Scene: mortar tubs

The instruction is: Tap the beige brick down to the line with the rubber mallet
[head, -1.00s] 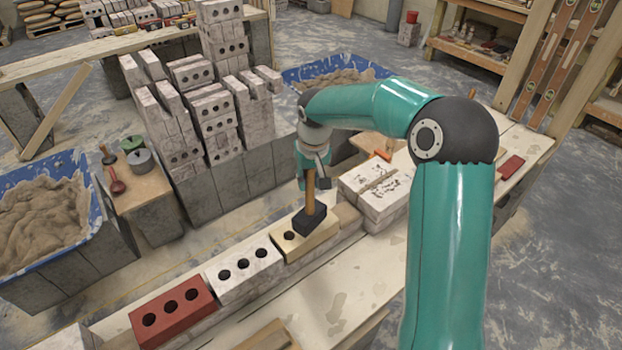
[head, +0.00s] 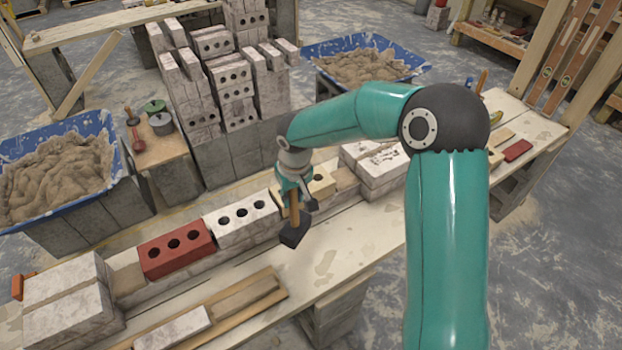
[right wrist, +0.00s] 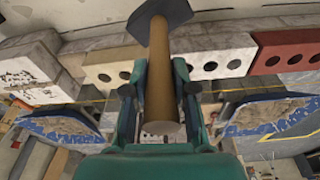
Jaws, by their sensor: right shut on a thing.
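My right gripper (head: 290,185) is shut on the wooden handle of the rubber mallet (head: 294,234). The mallet hangs with its dark head down, in front of the brick row in the head view. The beige brick (head: 322,184) is partly hidden behind the gripper and mallet. It sits in the row just right of a white holed brick. In the right wrist view the mallet handle (right wrist: 158,85) runs between the fingers, and the beige brick (right wrist: 112,70) shows to the left of it, apart from the head. A thin yellow line (right wrist: 240,90) crosses that view. My left gripper is not in view.
The white brick (head: 241,218) and a red brick (head: 176,253) continue the row leftward. Pale block stacks stand at both ends (head: 68,296) (head: 380,165). Mortar tubs (head: 60,170) (head: 365,60) and stacked bricks stand behind. The bench front (head: 350,240) has clear room.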

